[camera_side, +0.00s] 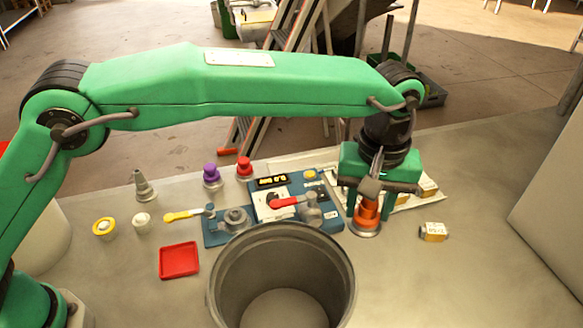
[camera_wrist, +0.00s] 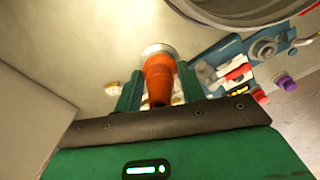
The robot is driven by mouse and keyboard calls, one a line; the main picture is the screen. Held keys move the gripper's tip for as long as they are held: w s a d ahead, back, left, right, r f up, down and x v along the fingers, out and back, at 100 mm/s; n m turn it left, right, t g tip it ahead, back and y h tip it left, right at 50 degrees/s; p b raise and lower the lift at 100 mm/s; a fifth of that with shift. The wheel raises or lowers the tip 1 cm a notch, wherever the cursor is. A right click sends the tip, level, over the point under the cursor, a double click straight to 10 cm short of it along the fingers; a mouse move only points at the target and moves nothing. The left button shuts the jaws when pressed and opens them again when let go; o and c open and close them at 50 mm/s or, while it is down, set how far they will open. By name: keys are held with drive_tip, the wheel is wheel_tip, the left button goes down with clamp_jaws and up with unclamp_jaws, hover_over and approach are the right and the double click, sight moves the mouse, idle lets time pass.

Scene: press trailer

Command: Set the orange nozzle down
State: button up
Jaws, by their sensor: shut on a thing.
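The orange nozzle (camera_side: 366,213) has a wide grey foot and stands upright in my gripper (camera_side: 368,192), to the right of the blue panel. In the wrist view the nozzle (camera_wrist: 158,76) sits between the two green fingers of my gripper (camera_wrist: 155,88), which is shut on it. Its grey foot is at or just above the table; I cannot tell whether it touches. My gripper hides the nozzle's upper part in the side view.
A large grey bin (camera_side: 226,285) stands at the front. The blue panel (camera_side: 215,240) carries valves with red and yellow handles. A small box (camera_side: 433,232) lies to the right of the nozzle. A red tray (camera_side: 179,261) is at left. The right-hand table is mostly clear.

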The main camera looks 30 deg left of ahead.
drive_tip(key=s+d+f, duration=0.3)
drive_tip(key=d+f, duration=0.3)
drive_tip(key=shift+s+f+n, duration=0.2)
drive_tip(key=shift+s+n, duration=0.05)
drive_tip(key=shift+n, duration=0.15)
drive_tip(key=shift+f, duration=0.1)
drive_tip(key=shift+f, duration=4.9)
drive_tip(key=shift+f, duration=0.15)
drive_tip(key=o, duration=1)
drive_tip(key=shift+o, duration=0.2)
